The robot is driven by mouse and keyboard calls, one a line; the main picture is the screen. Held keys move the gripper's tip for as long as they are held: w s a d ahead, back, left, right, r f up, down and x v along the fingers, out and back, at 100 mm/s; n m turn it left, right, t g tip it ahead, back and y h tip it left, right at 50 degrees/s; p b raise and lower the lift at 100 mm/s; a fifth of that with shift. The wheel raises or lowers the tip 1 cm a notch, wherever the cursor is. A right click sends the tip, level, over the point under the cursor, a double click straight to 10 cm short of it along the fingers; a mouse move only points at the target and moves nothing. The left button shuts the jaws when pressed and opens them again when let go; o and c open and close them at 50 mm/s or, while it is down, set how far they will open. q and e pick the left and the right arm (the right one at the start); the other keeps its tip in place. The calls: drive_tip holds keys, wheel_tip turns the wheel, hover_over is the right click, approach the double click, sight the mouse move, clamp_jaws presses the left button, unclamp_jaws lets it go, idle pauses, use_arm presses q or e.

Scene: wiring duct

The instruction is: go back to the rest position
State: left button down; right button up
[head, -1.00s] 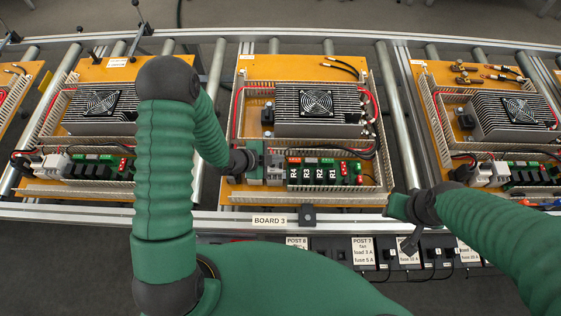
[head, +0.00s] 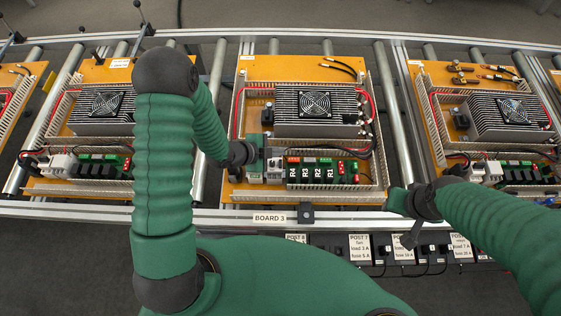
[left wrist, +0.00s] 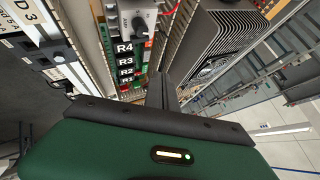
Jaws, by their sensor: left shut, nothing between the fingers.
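My left gripper (head: 256,160) is over the left side of the middle orange board (head: 300,74), beside the grey switch block and the relay row. In the left wrist view its dark fingers (left wrist: 162,90) are together with nothing between them. The relays (head: 311,171) marked R4 to R1 stand right of it. They also show in the left wrist view (left wrist: 125,62), with the grey block and its knob (left wrist: 138,22) above. My right gripper (head: 399,201) is near the board's lower right corner, in front of the rail. Its fingers are too small and turned to judge.
A finned heatsink with a fan (head: 315,105) stands on the middle board. More boards lie on the roller conveyor to the left and right (head: 485,100). A rail labelled BOARD 3 (head: 269,217) runs in front, with labelled posts (head: 360,247) below it.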

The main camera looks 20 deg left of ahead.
idle(0.4)
use_arm(q)
drive_tip(key=s+a+r+n+g+y+b, duration=0.1)
drive_tip(key=a+r+n+y+b, duration=0.25)
drive_tip(key=a+n, duration=0.25)
drive_tip(key=s+r+n+g+y, duration=0.1)
drive_tip(key=s+r+n, duration=0.2)
drive_tip(key=s+n, duration=0.2)
drive_tip(key=s+d+r+n+g+y+b, duration=0.1)
drive_tip(key=s+r+n+g, duration=0.1)
drive_tip(key=s+n, duration=0.3)
drive_tip(key=s+r, duration=0.1)
drive_tip(key=s, duration=0.2)
drive_tip(key=shift+r+n+g, duration=0.25)
drive_tip(key=shift+n+g, duration=0.05)
drive_tip(key=shift+s+d, duration=0.1)
drive_tip(key=shift+d, duration=0.1)
drive_tip(key=shift+d, duration=0.15)
